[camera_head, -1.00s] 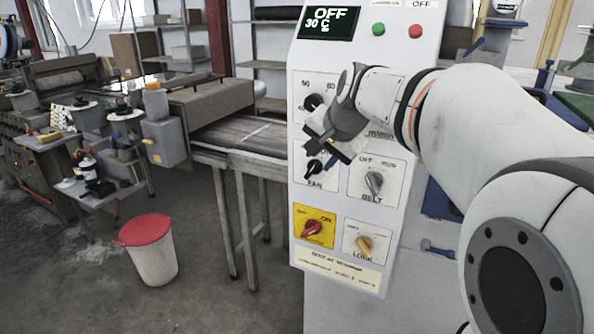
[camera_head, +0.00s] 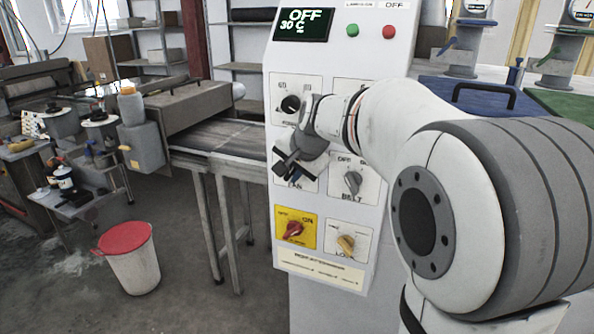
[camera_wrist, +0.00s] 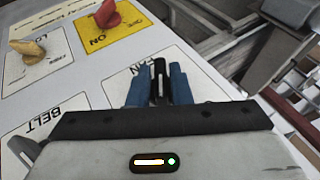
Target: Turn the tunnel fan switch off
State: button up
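The fan switch is a black knob with a white line (camera_wrist: 160,78), on a white plate marked FAN (camera_wrist: 150,66) in the wrist view. My gripper (camera_wrist: 163,85) has its two blue fingers on either side of this knob, very close to it. I cannot tell whether they press on it. In the head view my gripper (camera_head: 291,172) is in front of the FAN plate and mostly hides the knob, so its setting is not readable there.
The white panel (camera_head: 322,270) also bears a BELT knob (camera_head: 352,181), a red knob on yellow (camera_head: 293,229), a yellow LOCK knob (camera_head: 346,243) and a black upper knob (camera_head: 291,104). Its display (camera_head: 304,24) reads OFF, 30 C. A conveyor (camera_head: 222,137) and a red-lidded bin (camera_head: 130,258) stand left.

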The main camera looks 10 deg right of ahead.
grip_shut()
jog(key=shift+d, duration=0.2)
jog(key=shift+a, duration=0.1)
jog(key=g+h+p, duration=0.1)
jog(key=p, duration=0.2)
jog(key=n+g+h+p, duration=0.1)
jog(key=h+p, duration=0.1)
jog(key=p, duration=0.2)
jog(key=shift+a+r+g, duration=0.1)
jog(key=shift+a+g, duration=0.2)
jog(key=g+h+p, duration=0.1)
jog(key=h, duration=0.1)
jog(key=n+g+h+p, duration=0.1)
jog(key=g+h, duration=0.1)
jog(key=h, duration=0.1)
jog(key=g+h+p, duration=0.1)
jog(key=g+h, duration=0.1)
jog(key=shift+w+a+f+n+h, duration=0.25)
jog(key=shift+w+f+n+h, duration=0.05)
jog(key=shift+n+h, duration=0.1)
jog(key=shift+r, duration=0.15)
dwell(0.4)
